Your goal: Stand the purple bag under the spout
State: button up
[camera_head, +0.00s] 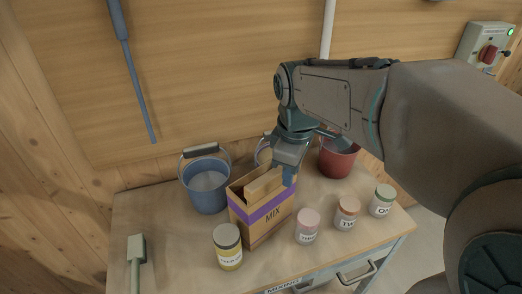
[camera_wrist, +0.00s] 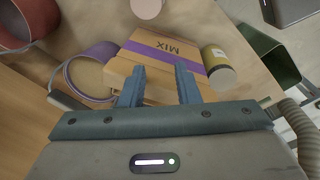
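The purple bag is a tan carton-like bag (camera_head: 262,218) with a purple band and the word MIX. It stands upright on the worktop in the head view, and it also shows in the wrist view (camera_wrist: 165,52). My gripper (camera_head: 286,177) is at the bag's top, by its right end in the head view. In the wrist view its two blue fingers (camera_wrist: 158,82) are spread, with part of the bag's top showing between them. I cannot tell whether they touch it. Part of the bag's top is hidden by my gripper. No spout is clearly identifiable.
A blue bucket (camera_head: 206,186) stands left of the bag, a red bucket (camera_head: 338,160) behind right. A purple-rimmed bucket (camera_wrist: 91,72) stands near the bag. A green scoop (camera_head: 136,250) lies left.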

jog(key=w+a+r+n+g, duration=0.1)
jog(key=w+a+r+n, duration=0.3)
jog(key=w+a+n, duration=0.65)
jog(key=n, duration=0.3)
send_over(252, 173)
notch_tip(252, 173, down, 8)
jog(key=shift+w+f+p, duration=0.1)
jog(key=shift+f+p, duration=0.45)
jog(key=shift+f, duration=2.1)
grip_shut()
